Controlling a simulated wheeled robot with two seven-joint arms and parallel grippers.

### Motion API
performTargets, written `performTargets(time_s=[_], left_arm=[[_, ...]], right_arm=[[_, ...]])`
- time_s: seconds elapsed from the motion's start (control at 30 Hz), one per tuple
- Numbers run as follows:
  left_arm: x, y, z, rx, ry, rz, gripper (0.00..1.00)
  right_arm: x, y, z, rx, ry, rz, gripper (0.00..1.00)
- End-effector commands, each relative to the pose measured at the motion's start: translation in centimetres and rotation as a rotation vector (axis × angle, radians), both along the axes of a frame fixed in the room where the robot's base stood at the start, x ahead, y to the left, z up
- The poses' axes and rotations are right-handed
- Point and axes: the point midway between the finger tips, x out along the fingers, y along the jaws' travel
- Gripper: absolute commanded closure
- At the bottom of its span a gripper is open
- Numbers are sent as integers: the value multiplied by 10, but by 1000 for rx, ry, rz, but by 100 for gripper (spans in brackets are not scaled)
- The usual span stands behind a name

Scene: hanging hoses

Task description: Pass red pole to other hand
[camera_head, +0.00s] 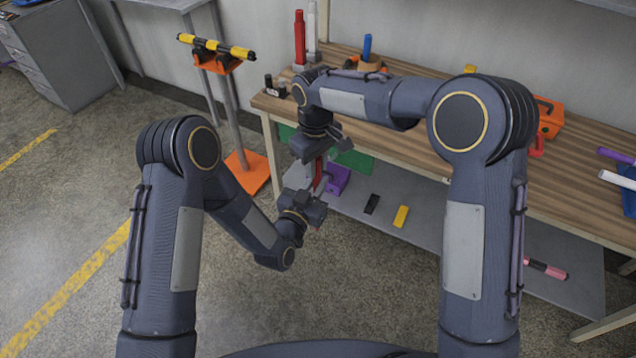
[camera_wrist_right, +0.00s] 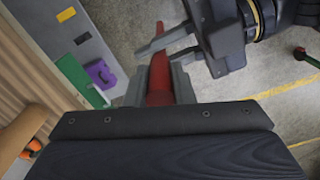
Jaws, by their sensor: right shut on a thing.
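The red pole (camera_head: 319,177) is held between my two grippers in front of the workbench, and also shows in the right wrist view (camera_wrist_right: 160,75). My right gripper (camera_head: 321,150) is shut on it; its fingers (camera_wrist_right: 157,88) lie on either side of the pole in the wrist view. My left gripper (camera_head: 310,192) is just below in the head view. In the wrist view its two fingers (camera_wrist_right: 172,48) are spread at the pole's far part, one reaching across it. Whether they touch the pole is unclear. The pole's ends are partly hidden by the grippers.
The wooden workbench (camera_head: 470,140) has a lower grey shelf with a purple block (camera_head: 337,180), a yellow block (camera_head: 401,216) and a black one. Another red pole (camera_head: 299,38) stands upright at the back.

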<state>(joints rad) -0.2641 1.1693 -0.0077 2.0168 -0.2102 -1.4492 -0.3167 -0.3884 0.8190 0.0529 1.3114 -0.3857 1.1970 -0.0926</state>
Motion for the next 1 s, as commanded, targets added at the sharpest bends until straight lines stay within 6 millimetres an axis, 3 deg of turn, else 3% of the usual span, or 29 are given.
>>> performTargets(time_s=[0.1, 0.13, 0.3, 0.67, 1.0], left_arm=[[-3, -5, 1, -4, -1, -15, 100], [-3, -6, 2, -5, -2, -16, 100], [-3, -5, 2, -5, -2, -14, 100], [-2, -4, 1, -3, -2, -10, 100], [-2, -3, 1, -3, -2, -10, 100]], right_arm=[[2, 4, 2, 10, -11, 2, 100], [2, 4, 2, 11, -12, 2, 75], [2, 3, 1, 10, -10, 2, 53], [2, 3, 6, 8, -9, 1, 52], [2, 3, 71, 11, -13, 1, 52]])
